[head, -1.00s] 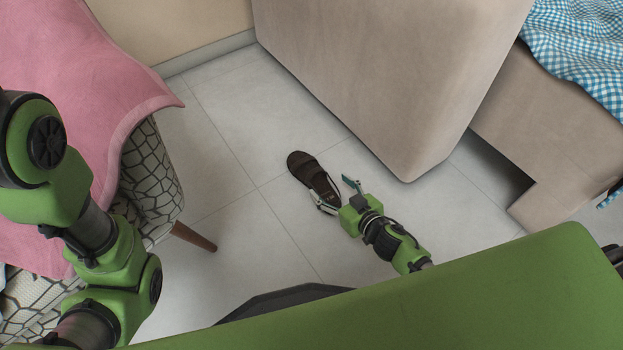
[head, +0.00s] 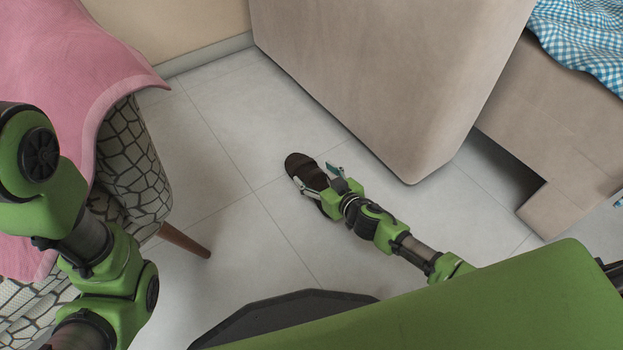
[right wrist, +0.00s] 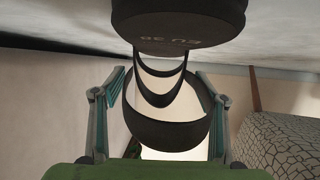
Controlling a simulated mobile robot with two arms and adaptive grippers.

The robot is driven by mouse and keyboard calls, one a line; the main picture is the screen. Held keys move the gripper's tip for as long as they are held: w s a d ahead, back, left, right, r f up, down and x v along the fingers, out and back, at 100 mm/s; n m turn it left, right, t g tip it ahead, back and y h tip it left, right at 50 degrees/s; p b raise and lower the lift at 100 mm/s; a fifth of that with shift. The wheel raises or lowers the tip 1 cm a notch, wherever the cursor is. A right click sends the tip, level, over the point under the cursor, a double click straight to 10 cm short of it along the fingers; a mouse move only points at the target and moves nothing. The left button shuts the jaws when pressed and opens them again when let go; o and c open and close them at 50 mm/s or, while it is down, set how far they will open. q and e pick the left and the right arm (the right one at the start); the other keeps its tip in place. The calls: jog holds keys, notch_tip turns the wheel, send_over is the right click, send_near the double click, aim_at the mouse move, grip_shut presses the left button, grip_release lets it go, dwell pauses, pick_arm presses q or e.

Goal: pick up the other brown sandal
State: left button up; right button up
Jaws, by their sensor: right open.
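The brown sandal (head: 299,164) lies on the tiled floor in the head view, between the armchair and the beige sofa. My right gripper (head: 312,174) is over it, open, with one finger on each side, hiding its rear part. In the right wrist view the sandal's dark sole (right wrist: 185,22), marked EU 38, fills the top middle, and its curved straps (right wrist: 163,133) show between the two spread fingers (right wrist: 161,85). I cannot tell whether the fingers touch it. My left arm comes in at the left, but its gripper is out of view.
The armchair (head: 128,165) with a pink cloth (head: 100,60) stands left, its wooden leg (head: 185,241) reaching the floor. The beige sofa (head: 390,80) stands close beyond my right gripper. A blue checked cloth (head: 590,45) lies at top right. The floor (head: 215,150) left of the sandal is clear.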

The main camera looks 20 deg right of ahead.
jog(key=c, duration=1.3)
jog(key=shift+r, duration=0.2)
